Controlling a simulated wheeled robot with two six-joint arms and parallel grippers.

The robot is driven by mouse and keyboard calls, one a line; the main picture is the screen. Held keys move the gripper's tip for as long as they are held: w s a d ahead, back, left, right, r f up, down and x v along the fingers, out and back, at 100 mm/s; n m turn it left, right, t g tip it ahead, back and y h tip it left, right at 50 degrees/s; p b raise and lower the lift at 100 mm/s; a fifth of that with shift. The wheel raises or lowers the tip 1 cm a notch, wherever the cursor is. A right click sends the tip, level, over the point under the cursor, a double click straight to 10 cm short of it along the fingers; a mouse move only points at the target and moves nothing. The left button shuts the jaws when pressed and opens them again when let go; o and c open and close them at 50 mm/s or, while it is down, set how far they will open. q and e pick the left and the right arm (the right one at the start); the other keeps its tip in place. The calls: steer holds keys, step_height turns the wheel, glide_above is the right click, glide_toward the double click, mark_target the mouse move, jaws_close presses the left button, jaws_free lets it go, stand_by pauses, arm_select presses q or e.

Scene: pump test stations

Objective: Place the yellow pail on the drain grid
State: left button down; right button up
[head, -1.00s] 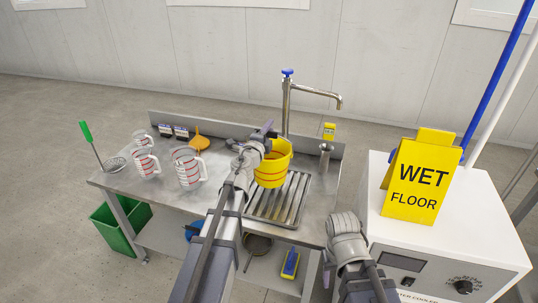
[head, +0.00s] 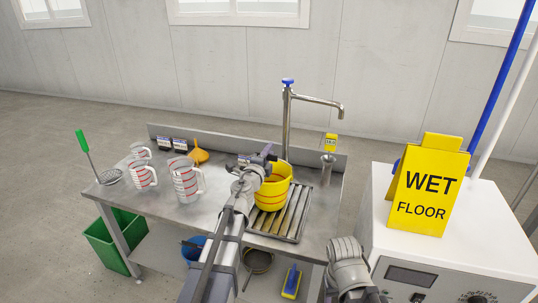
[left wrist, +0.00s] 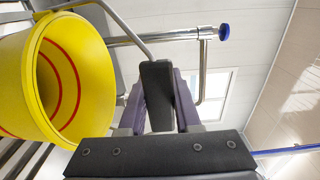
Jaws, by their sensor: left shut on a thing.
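The yellow pail (head: 273,196) with red bands is upright over the back part of the drain grid (head: 292,222), its base at or just above the bars; I cannot tell if it touches. My left gripper (head: 265,154) is at the pail's rim, on its back left side. In the left wrist view, the pail (left wrist: 88,75) fills the left side, open mouth toward the camera, and its grey wire handle (left wrist: 122,26) runs to the closed fingers (left wrist: 160,95). The gripper is shut on that handle. My right arm shows at the lower right, but its gripper is not visible.
A tall tap (head: 287,120) stands behind the grid, with a metal cup (head: 327,170) to its right. Several measuring jugs (head: 184,180) and an orange funnel (head: 200,156) stand on the left.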

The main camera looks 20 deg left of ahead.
arm_select(q)
steer(key=shift+f, duration=0.2)
steer(key=c, duration=0.6)
jaws_free()
steer(key=shift+r, duration=0.1)
